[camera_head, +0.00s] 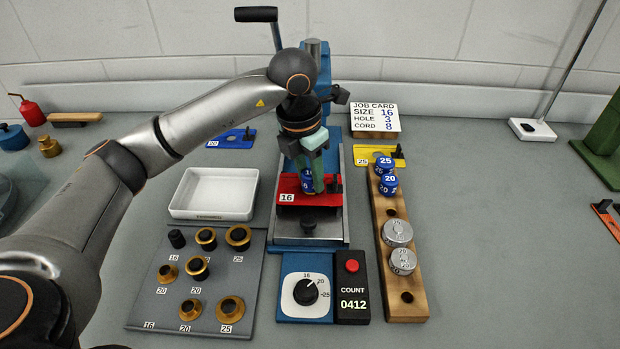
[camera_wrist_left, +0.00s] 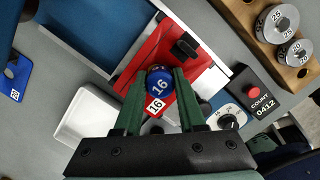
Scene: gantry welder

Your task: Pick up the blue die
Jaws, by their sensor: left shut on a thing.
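A blue die (camera_head: 308,180) marked 16 is between the green fingers of my left gripper (camera_head: 313,184), at the red plate (camera_head: 318,199) marked 16 on the press. In the left wrist view the blue die (camera_wrist_left: 159,82) shows its top, with a finger on each side, and the red plate (camera_wrist_left: 200,62) lies around and under it. The gripper is shut on the die. The fingers partly hide it in the head view, and I cannot tell whether it touches the plate. My right gripper is in neither view.
A wooden rack (camera_head: 407,310) at right holds blue dies marked 25 and 20 and silver ones. A white tray (camera_head: 214,214), a grey board (camera_head: 145,318) with brass rings and a count box (camera_head: 352,290) stand nearby. The press lever (camera_head: 256,14) rises behind my arm.

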